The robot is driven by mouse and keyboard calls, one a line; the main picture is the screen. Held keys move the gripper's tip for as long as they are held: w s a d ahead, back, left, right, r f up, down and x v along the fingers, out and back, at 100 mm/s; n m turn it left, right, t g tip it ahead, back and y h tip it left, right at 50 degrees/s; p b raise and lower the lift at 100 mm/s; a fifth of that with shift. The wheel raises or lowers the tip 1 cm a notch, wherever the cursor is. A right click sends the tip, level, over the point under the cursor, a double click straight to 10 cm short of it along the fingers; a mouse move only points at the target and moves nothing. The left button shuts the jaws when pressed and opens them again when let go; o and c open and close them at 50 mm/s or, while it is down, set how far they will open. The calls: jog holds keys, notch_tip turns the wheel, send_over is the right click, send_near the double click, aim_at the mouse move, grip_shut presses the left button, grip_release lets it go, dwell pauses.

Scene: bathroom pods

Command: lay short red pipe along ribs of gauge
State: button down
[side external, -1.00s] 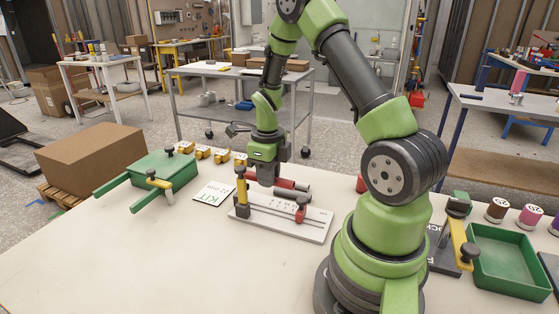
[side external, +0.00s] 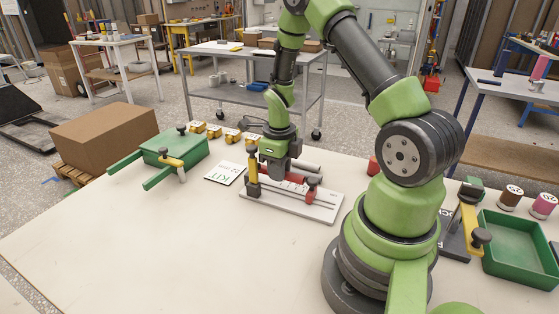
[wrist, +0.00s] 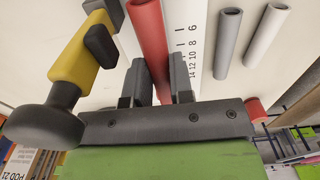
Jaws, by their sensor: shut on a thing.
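The gauge (side external: 326,212) is a pale plate with dark ribs on the table, with a yellow post (side external: 253,172) at its left end. My gripper (side external: 282,172) is low over it in the side view. In the wrist view my gripper (wrist: 157,82) is shut on the short red pipe (wrist: 149,38), which runs lengthwise between the two fingers. The gauge's number scale (wrist: 190,40) lies right beside the pipe. I cannot tell whether the pipe touches the ribs.
A yellow arm with a black knob (wrist: 45,125) stands close to the left finger. A KIT card (side external: 225,173) and a green fixture (side external: 173,152) are left of the gauge. The front table is clear.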

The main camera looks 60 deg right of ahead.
aim_at(292, 190)
jog(key=shift+f, duration=1.8)
jog(key=c, duration=0.9)
grip_release()
jog(key=shift+r, duration=0.1)
